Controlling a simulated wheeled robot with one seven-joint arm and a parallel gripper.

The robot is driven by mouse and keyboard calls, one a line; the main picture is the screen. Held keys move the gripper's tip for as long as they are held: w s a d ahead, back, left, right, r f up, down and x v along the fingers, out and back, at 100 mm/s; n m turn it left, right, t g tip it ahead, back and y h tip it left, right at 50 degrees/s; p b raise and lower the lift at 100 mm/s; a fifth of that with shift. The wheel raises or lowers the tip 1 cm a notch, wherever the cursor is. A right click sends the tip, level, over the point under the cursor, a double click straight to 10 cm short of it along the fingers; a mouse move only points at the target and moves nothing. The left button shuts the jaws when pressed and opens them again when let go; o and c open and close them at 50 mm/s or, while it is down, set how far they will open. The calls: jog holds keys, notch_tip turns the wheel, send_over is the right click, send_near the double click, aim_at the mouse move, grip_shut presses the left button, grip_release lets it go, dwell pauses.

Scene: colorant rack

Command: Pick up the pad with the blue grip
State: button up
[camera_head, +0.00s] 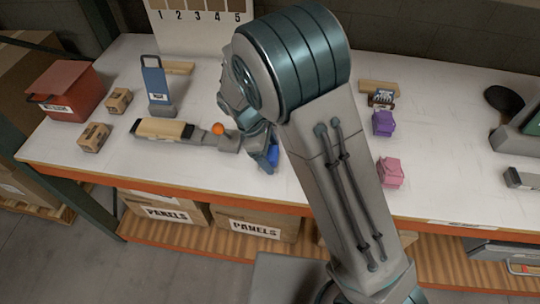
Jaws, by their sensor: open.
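A small blue piece (273,153) shows on the white table, right beside the end of my gripper (263,156). It looks like the blue grip of a pad, but the arm hides most of what is around it. My gripper is open and points down at the table there. Whether its fingers are around the blue piece or only beside it, I cannot tell. A purple piece (383,123) and a pink piece (390,173) lie to the right of my arm.
A tall blue item with a grey base (155,80) stands at the left, near small boxes (93,137) and a red bin (70,90). A grey tool with an orange knob (218,129) lies left of my gripper. A numbered board (200,30) stands behind.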

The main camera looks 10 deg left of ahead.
aim_at(273, 152)
jog(key=c, duration=0.9)
jog(key=shift+r, duration=0.2)
jog(key=shift+r, duration=0.3)
jog(key=r, duration=0.1)
jog(key=d+r+b, duration=0.1)
jog(key=r, duration=0.1)
jog(key=shift+r, duration=0.3)
jog(key=d+r, duration=0.2)
jog(key=d, duration=0.1)
jog(key=d+r+b, duration=0.1)
jog(key=d+r, duration=0.1)
jog(key=d, duration=0.2)
jog(key=d+r+b, duration=0.1)
jog(key=d+r, duration=0.1)
jog(key=d, duration=0.1)
jog(key=shift+s+d+r, duration=0.25)
jog(key=shift+s+d, duration=0.05)
jog(key=shift+d, duration=0.05)
jog(key=shift+o, duration=0.7)
